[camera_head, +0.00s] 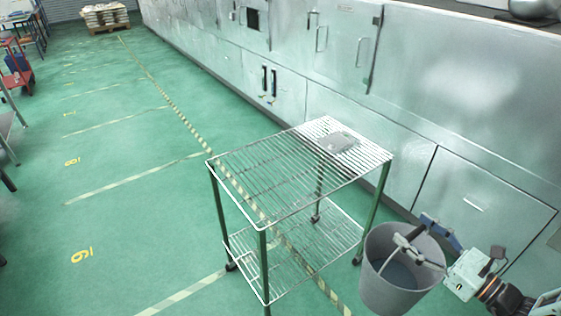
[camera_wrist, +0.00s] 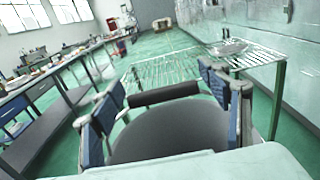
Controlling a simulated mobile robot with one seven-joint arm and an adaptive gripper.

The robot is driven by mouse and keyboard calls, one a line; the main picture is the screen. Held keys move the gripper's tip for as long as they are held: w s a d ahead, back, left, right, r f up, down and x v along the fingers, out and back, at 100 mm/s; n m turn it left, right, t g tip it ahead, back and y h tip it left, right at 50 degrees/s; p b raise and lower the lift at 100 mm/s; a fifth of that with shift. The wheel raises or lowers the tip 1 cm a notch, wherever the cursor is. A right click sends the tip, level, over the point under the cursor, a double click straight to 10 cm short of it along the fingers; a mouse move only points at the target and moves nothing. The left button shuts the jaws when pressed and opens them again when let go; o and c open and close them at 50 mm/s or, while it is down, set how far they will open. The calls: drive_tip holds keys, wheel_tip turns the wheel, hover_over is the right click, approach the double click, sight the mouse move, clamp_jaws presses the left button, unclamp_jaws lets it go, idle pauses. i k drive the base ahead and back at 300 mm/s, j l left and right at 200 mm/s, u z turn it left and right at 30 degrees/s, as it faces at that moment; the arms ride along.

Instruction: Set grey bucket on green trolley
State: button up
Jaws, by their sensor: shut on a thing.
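The grey bucket (camera_head: 378,289) hangs in the air at the right of the head view, in front of the trolley's right end. My gripper (camera_head: 420,248) is shut on the bucket's handle at the top. In the wrist view the blue-padded fingers of my gripper (camera_wrist: 165,98) stand either side of a dark grip, with the dark bucket (camera_wrist: 170,135) below it. The green trolley (camera_head: 265,178) has green legs, a wire top shelf and a wire lower shelf. It also shows in the wrist view (camera_wrist: 172,70), beyond the bucket. The bucket is apart from the top shelf.
A flat grey piece (camera_head: 338,142) lies on the far right part of the trolley's top; the rest of that shelf is bare. A long metal cabinet wall (camera_head: 310,75) runs behind the trolley. Green floor (camera_head: 130,215) is open at left. A workbench (camera_wrist: 50,75) stands at left in the wrist view.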

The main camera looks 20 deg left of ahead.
sight(279, 178)
drive_tip(key=u, duration=0.7)
